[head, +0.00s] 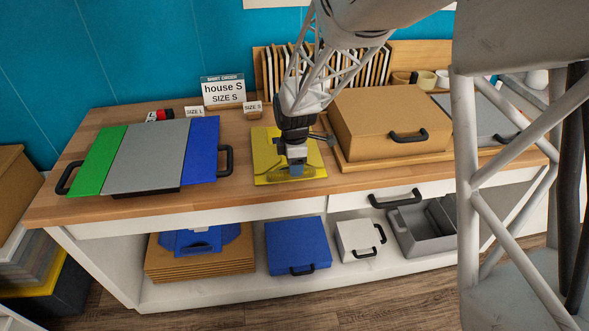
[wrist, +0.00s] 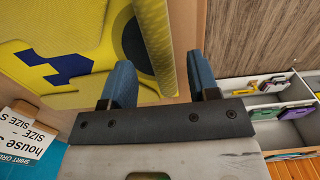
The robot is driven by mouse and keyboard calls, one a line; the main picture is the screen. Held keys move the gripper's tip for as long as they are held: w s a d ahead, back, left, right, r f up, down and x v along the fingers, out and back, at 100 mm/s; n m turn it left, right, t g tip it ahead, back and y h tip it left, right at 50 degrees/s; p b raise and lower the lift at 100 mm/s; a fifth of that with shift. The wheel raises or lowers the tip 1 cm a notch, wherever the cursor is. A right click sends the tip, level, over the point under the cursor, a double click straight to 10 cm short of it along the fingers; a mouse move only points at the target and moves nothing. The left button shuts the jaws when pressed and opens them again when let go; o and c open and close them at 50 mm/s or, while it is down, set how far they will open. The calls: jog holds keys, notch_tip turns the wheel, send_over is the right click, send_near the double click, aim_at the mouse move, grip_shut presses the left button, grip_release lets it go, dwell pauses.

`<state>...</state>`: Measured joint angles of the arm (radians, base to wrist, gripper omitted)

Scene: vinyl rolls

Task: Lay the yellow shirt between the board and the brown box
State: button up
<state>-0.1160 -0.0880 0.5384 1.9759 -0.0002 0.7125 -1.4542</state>
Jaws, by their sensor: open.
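The yellow shirt (head: 264,146) is a folded square on the wooden counter, between the board and the brown box. In the wrist view the shirt (wrist: 90,20) shows a dark blue pattern and a raised edge strip near my fingers. The board (head: 147,156), with green, grey and blue panels and black handles, lies to its left. The closed brown box (head: 385,112) with a black handle stands to its right. My gripper (head: 297,170) is over the shirt's front part, fingers apart; in the wrist view its blue fingers (wrist: 162,65) are spread. Whether they touch the shirt is unclear.
A "house S, SIZE S" sign (head: 223,92) and small size cards stand behind the shirt. An upright rack (head: 325,68) is at the back. Below, the shelf holds a blue case (head: 297,246), a white case (head: 360,240) and a grey bin (head: 423,228). Bare counter shows left of the shirt.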

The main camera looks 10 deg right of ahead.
notch_tip(320, 180, up, 9)
dwell(0.4)
jog(key=shift+f, duration=0.1)
jog(key=shift+s, duration=0.1)
dwell(0.4)
jog(key=s+d+r+m+t, duration=0.1)
jog(key=s+r+m, duration=0.3)
jog(key=s, duration=0.6)
jog(key=s+d+r+m, duration=0.4)
jog(key=s+m, duration=0.4)
jog(key=s, duration=0.2)
jog(key=s+d+r+m+t, duration=0.1)
jog(key=s+r+m, duration=0.3)
jog(key=s, duration=0.6)
jog(key=shift+s+d+r+m+t, duration=0.2)
jog(key=shift+s+d+m+t, duration=0.15)
jog(key=shift+d+m, duration=0.55)
